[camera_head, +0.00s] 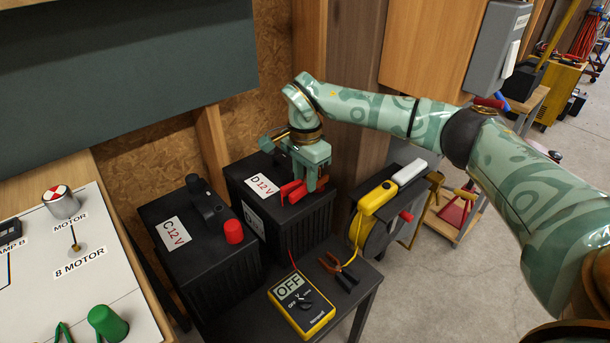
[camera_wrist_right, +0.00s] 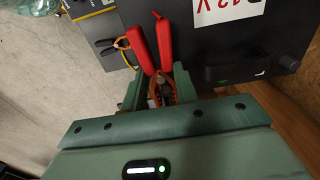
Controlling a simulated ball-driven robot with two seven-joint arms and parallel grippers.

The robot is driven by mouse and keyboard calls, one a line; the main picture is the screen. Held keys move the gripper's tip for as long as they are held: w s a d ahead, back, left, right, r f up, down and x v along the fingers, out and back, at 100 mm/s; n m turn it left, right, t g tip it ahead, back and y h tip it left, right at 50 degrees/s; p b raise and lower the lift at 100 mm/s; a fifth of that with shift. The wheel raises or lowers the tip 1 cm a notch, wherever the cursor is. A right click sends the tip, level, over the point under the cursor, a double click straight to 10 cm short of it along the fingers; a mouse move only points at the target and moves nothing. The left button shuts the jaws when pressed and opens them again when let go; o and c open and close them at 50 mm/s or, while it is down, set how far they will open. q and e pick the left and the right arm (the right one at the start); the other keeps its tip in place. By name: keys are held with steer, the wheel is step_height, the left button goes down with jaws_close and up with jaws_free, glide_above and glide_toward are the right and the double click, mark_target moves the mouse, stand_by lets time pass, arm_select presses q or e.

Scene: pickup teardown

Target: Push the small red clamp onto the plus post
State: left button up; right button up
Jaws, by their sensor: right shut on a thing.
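My right gripper (camera_head: 306,178) is shut on the small red clamp (camera_head: 290,192), just above the top of the black battery marked D 12 V (camera_head: 285,235). In the right wrist view the clamp's two red handles (camera_wrist_right: 164,42) spread apart in a V, pointing away from the gripper (camera_wrist_right: 158,92). Its metal jaws lie between the fingers. The same battery shows at upper right there (camera_wrist_right: 225,45). The plus post is not visible on this battery; the gripper and clamp cover that part, and I cannot tell if they touch it. My left gripper is not in view.
A second battery, C 12 V (camera_head: 175,258), with a red cap (camera_head: 233,231), stands close at the left. A reel with yellow and white parts (camera_head: 376,199) stands right. A white motor board (camera_head: 105,290) is far left.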

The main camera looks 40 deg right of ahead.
mark_target(305, 181)
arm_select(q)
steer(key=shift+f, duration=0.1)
arm_select(e)
steer(key=shift+f, duration=0.9)
stand_by(0.3)
steer(key=o, duration=1.1)
steer(key=shift+c, duration=0.2)
arm_select(q)
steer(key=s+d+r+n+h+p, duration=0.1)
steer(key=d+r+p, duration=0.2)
steer(key=p, duration=0.4)
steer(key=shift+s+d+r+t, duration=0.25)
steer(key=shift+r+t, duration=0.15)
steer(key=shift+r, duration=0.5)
arm_select(e)
step_height(305, 181, up, 16)
steer(key=shift+r, duration=0.15)
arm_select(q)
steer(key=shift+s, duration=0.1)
arm_select(e)
steer(key=shift+s, duration=0.1)
